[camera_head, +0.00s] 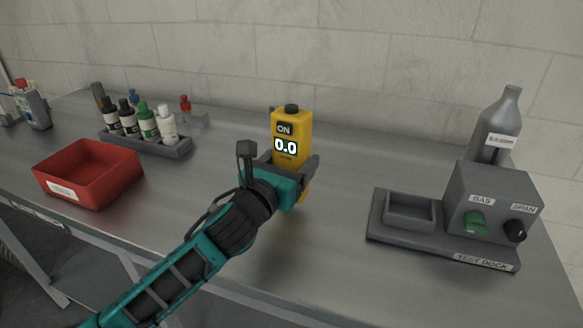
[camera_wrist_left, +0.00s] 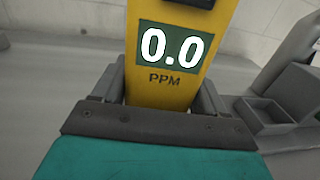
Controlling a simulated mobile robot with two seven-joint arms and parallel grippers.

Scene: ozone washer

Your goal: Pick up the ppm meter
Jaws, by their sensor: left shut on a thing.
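The yellow ppm meter (camera_head: 291,128) is upright in the middle of the head view, with "ON" and "0.0" on its face. My left gripper (camera_head: 291,167) is shut on the meter's lower part, one finger on each side. The left wrist view shows the meter (camera_wrist_left: 168,85) close up between the fingers of my left gripper (camera_wrist_left: 160,92), with "0.0" and "PPM" readable. The meter's lower end is mostly hidden by the gripper; it appears to be above the table top. My right gripper is in neither view.
A grey test dock (camera_head: 400,238) with an empty recess, a green knob and a black knob stands at right, a grey bottle (camera_head: 502,122) behind it. A red bin (camera_head: 88,170) and a rack (camera_head: 178,147) of small bottles stand at left. The table (camera_head: 335,235) is bare between them.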

